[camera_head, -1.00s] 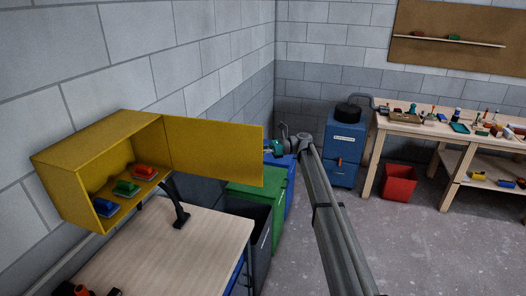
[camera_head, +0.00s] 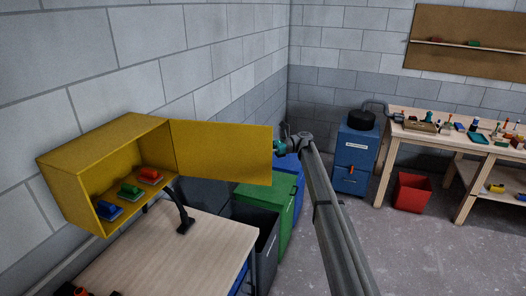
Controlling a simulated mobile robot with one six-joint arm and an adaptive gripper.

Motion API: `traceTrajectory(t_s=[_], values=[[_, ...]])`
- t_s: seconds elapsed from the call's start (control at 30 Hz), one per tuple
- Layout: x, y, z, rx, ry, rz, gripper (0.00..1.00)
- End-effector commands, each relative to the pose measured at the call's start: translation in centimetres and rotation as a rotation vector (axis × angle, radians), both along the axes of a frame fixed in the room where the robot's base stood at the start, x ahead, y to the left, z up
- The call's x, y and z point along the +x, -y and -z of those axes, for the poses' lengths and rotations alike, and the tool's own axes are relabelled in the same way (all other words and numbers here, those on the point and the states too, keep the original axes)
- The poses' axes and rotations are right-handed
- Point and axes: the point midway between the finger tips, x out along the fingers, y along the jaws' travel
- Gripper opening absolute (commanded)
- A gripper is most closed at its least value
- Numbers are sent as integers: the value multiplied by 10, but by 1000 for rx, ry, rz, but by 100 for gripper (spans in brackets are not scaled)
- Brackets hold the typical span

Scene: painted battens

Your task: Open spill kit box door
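The yellow spill kit box (camera_head: 105,148) is fixed to the block wall at the left. Its yellow door (camera_head: 222,153) stands wide open, swung out to the right. Inside the box, a blue item (camera_head: 108,211), a green item (camera_head: 130,190) and a red item (camera_head: 150,175) sit on its floor. My arm reaches up from the bottom right to the door's free edge. My gripper (camera_head: 278,147) is at or just behind that edge; its fingers are mostly hidden by the door, and contact cannot be told.
A wooden table (camera_head: 165,255) with a black stand (camera_head: 184,222) is below the box. Green (camera_head: 270,215) and blue bins stand beyond it. A blue cabinet (camera_head: 355,158), red bin (camera_head: 411,194) and cluttered workbench (camera_head: 440,138) are at the right. Grey floor is clear in front.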

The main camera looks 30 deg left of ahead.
Motion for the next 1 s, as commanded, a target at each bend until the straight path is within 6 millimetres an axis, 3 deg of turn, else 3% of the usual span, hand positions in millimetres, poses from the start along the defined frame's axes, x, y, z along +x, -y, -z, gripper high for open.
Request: traceTrajectory(t_s=[0.03,0.2,0.67,1.0], values=[[3,4,1,-5,1,3,20],[6,8,1,-5,3,8,51],[10,12,1,-4,2,10,51],[37,33,1,-5,3,11,51]])
